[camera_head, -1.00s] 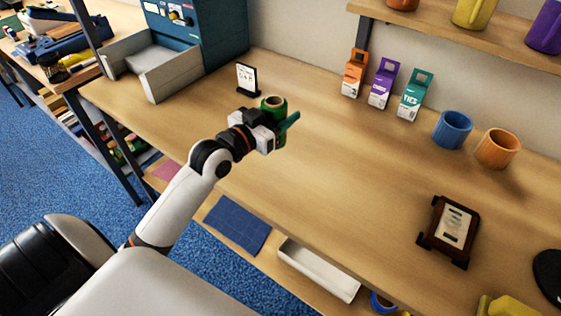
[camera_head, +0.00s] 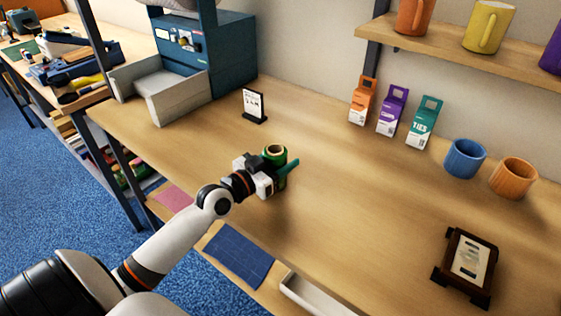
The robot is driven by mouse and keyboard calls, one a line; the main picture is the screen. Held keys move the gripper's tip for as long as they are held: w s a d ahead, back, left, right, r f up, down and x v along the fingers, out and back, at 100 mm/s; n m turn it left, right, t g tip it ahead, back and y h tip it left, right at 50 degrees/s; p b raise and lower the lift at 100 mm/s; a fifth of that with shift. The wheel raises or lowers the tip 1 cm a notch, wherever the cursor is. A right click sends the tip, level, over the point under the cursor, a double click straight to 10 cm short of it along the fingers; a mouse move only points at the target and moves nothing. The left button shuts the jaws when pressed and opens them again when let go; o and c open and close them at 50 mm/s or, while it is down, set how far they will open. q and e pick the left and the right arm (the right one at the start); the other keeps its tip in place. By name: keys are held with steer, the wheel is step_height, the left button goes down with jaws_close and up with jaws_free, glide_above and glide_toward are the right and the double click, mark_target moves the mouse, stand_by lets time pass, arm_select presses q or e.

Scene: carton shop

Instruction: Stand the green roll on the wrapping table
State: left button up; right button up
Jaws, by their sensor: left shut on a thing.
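The green roll (camera_head: 275,152) is a short upright cylinder with a pale hollow core showing at its top. My left gripper (camera_head: 279,168) is shut on it from the front left, and its wrist covers much of the roll's lower part. The roll is over the middle left of the wooden table (camera_head: 340,220). I cannot tell whether its base touches the tabletop. My right gripper is not in view.
A small sign (camera_head: 254,105) stands behind the roll. A blue machine with a grey tray (camera_head: 172,95) is at the back left. Orange, purple and teal cartons (camera_head: 424,123), a blue mug (camera_head: 464,158), an orange mug (camera_head: 513,178) and a dark framed stand (camera_head: 468,262) are to the right. Tabletop around the roll is clear.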

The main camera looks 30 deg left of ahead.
arm_select(q)
steer(key=shift+f, duration=0.15)
steer(key=o, duration=1.1)
steer(key=shift+o, duration=0.2)
steer(key=shift+r, duration=0.25)
steer(key=shift+s+a+f, duration=0.1)
steer(key=shift+s+f, duration=0.1)
steer(key=shift+s, duration=0.15)
steer(key=b+v, duration=0.2)
steer(key=v, duration=0.7)
steer(key=shift+s, duration=0.4)
steer(key=shift+v, duration=0.75)
